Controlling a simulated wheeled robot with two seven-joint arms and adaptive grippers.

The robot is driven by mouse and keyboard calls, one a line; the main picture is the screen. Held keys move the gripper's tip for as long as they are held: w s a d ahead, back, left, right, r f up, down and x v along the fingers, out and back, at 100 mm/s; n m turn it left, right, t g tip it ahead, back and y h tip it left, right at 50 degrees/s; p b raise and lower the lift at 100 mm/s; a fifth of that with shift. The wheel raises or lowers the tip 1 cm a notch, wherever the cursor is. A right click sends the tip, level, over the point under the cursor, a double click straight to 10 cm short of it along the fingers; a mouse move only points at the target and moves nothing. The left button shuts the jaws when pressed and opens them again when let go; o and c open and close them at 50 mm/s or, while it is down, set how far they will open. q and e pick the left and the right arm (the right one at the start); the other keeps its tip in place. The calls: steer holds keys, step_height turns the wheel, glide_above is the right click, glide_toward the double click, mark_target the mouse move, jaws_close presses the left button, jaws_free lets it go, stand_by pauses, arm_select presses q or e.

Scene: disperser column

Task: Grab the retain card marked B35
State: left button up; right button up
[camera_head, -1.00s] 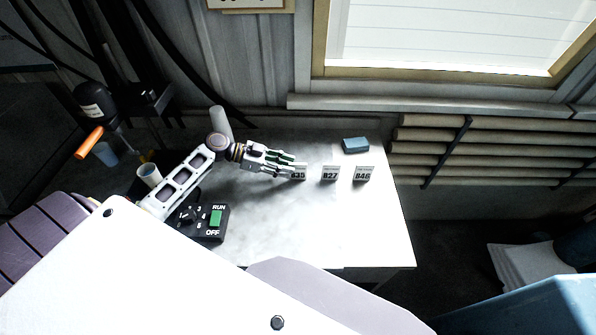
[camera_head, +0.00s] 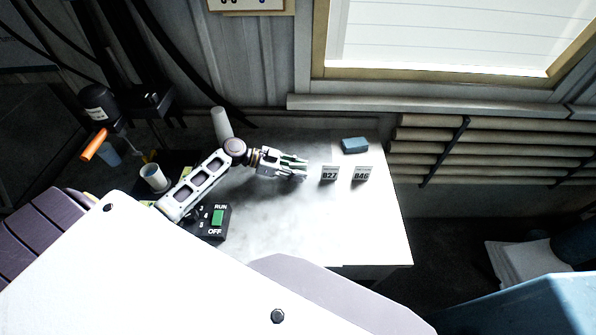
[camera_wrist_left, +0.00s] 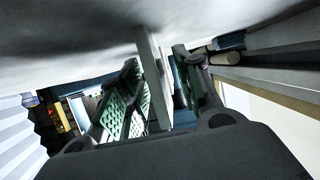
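My left gripper (camera_head: 300,167) is over the white table, left of two standing cards. It is open, its green-padded fingers apart. In the left wrist view, a thin grey plate, likely the B35 card (camera_wrist_left: 155,78), stands edge-on between the fingers (camera_wrist_left: 160,85). It is close to the left-hand pad, with a gap to the other finger. Its marking does not show there. In the head view the B35 label is hidden at the fingertips. The B27 card (camera_head: 330,174) and B46 card (camera_head: 362,174) stand to the right. My right gripper is out of view.
A blue block (camera_head: 355,145) lies behind the cards. A black control box (camera_head: 217,219) with a green RUN switch is at the table's left front. A white cup (camera_head: 153,177) and a grey cylinder (camera_head: 221,122) stand farther left. The table (camera_head: 365,225) is clear in front of the cards.

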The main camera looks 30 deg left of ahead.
arm_select(q)
jaws_close()
steer(key=shift+r, duration=0.2)
steer(key=shift+r+b, duration=0.85)
steer(key=shift+r, duration=4)
